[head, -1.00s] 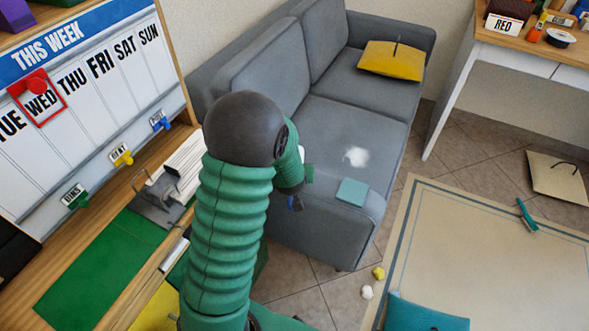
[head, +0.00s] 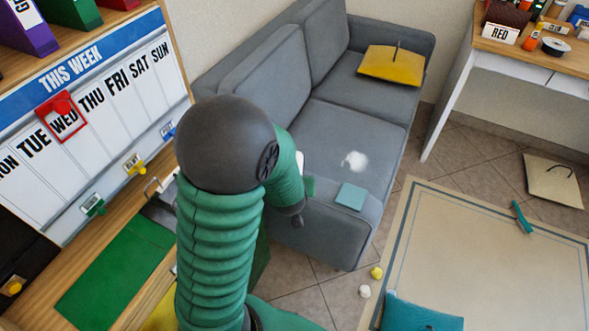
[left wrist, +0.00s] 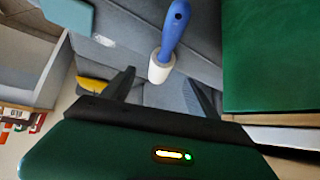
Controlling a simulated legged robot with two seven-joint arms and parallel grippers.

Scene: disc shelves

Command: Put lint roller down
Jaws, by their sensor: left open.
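The lint roller shows in the left wrist view as a blue handle (left wrist: 172,32) with a white roll (left wrist: 160,68). It lies over the grey sofa, the roll toward my gripper and the handle pointing away. My left gripper (left wrist: 162,92) is open, with a dark finger on each side of the roll's line and gaps between. I cannot tell how far below the fingers the roller is. In the head view my left arm hides most of the gripper, and the roller is not clearly seen. My right gripper is in neither view.
The grey sofa (head: 262,87) holds a teal square (head: 350,196), a white fluffy patch (head: 354,161) and a yellow cushion (head: 391,65). A wooden desk (head: 45,268) with a green mat (head: 115,262) is at left. Two small balls lie on the tiled floor.

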